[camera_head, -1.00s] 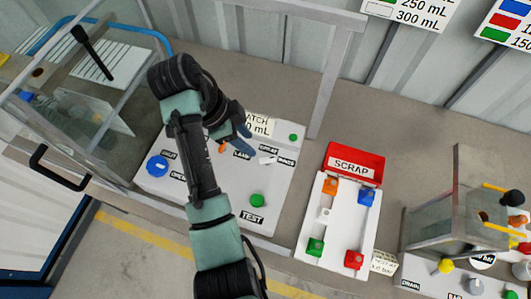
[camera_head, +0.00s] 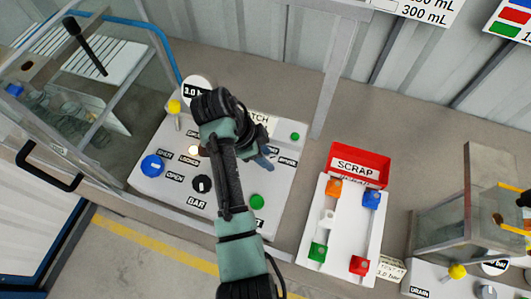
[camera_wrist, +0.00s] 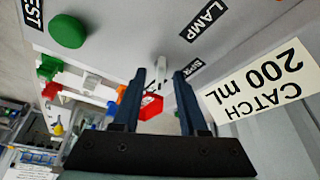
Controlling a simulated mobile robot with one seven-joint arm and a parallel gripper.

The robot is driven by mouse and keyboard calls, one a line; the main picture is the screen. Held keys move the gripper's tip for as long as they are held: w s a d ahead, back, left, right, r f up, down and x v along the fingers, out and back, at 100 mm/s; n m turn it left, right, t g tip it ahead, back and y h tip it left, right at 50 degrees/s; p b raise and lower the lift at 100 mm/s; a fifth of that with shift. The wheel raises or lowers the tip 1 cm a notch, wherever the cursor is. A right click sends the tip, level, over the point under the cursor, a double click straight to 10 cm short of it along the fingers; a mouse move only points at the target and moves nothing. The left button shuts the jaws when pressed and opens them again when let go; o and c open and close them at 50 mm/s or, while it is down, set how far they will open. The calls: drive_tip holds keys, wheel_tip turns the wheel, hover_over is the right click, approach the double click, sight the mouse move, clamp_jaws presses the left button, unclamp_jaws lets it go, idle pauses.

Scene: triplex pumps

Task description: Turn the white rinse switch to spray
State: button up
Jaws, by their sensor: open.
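The white rinse switch (camera_wrist: 161,72) is a small pale lever on the panel. In the wrist view it shows between and just beyond the two dark blue fingertips of my gripper (camera_wrist: 159,76). My gripper is open, with a gap on both sides of the lever. The black SPRAY label (camera_wrist: 195,70) is beside the right fingertip, partly cut off by it. In the head view my gripper (camera_head: 262,158) hangs over the panel (camera_head: 225,215) near the RINSE label (camera_head: 287,162) and hides the switch. Whether the fingers reach down around the lever I cannot tell.
A green button (camera_head: 257,202), a black knob (camera_head: 202,184) and a blue knob (camera_head: 152,166) stand on the same panel. The CATCH sign (camera_wrist: 261,84) rises close by on the right in the wrist view. A red SCRAP tray (camera_head: 357,165) is right of the panel.

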clamp_jaws()
drive_tip(key=shift+r+n+p, duration=0.1)
drive_tip(key=shift+n+p, duration=0.2)
drive_tip(key=shift+s+r+n+t+p, duration=0.1)
drive_tip(key=shift+n+t+p, duration=0.3)
drive_tip(key=shift+n+p, duration=0.45)
drive_tip(key=n+t+y+p, duration=0.1)
drive_tip(key=n+p, duration=0.1)
drive_tip(key=n, duration=0.1)
drive_tip(key=shift+s+d+n, duration=0.1)
drive_tip(key=shift+n, duration=0.15)
drive_tip(key=n+t+y+p, duration=0.1)
drive_tip(key=n+p, duration=0.1)
drive_tip(key=n, duration=0.1)
drive_tip(key=shift+d+n+t+y+p, duration=0.1)
drive_tip(key=shift+n+t+y+p, duration=0.35)
drive_tip(key=shift+n, duration=1.25)
unclamp_jaws()
